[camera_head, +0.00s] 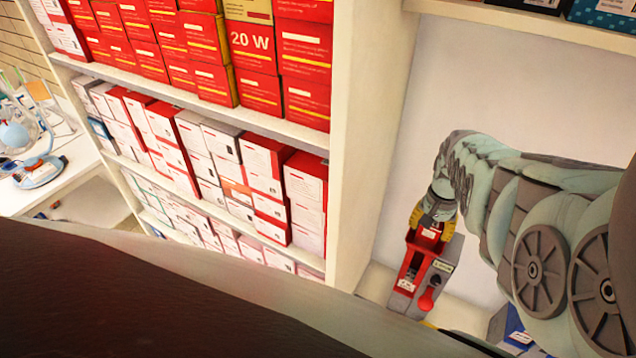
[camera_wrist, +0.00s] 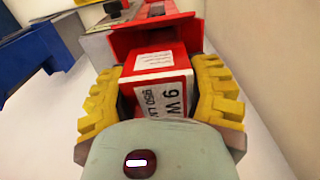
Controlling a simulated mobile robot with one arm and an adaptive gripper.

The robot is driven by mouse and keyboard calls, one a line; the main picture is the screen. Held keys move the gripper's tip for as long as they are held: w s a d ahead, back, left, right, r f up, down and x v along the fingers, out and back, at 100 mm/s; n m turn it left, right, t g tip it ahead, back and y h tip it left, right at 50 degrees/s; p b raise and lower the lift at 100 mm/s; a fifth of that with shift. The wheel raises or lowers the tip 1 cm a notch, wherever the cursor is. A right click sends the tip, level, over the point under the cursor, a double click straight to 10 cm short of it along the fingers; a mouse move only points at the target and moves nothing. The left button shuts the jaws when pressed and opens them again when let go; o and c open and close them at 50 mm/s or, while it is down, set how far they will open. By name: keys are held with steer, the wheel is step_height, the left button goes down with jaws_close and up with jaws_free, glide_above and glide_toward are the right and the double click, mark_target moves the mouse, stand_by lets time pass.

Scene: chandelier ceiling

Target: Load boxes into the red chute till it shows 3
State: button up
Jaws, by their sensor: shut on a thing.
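The red chute (camera_head: 410,264) stands on a grey base on the shelf at the lower right of the head view, with a red knob on its right side. It also shows in the wrist view (camera_wrist: 185,33), just beyond the held box. A red and white box (camera_wrist: 158,77) marked "9 W" is between the yellow fingers of my gripper (camera_wrist: 160,92). In the head view my gripper (camera_head: 432,212) is at the chute's upper end. The box (camera_head: 431,233) is at the chute's mouth; I cannot tell how far inside it is. The counter's number is not readable.
Shelves (camera_head: 240,117) at the left hold many red and white boxes. An upright white panel (camera_head: 362,130) separates them from the chute's bay. A blue bin (camera_wrist: 35,58) stands beside the chute. A wall is close on the right in the wrist view.

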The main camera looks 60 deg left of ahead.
steer(key=shift+f+b, duration=1.1)
steer(key=o, duration=1.2)
steer(key=shift+o, duration=0.2)
steer(key=shift+r, duration=0.1)
step_height(320, 180, up, 8)
steer(key=p, duration=0.8)
steer(key=shift+d, duration=0.1)
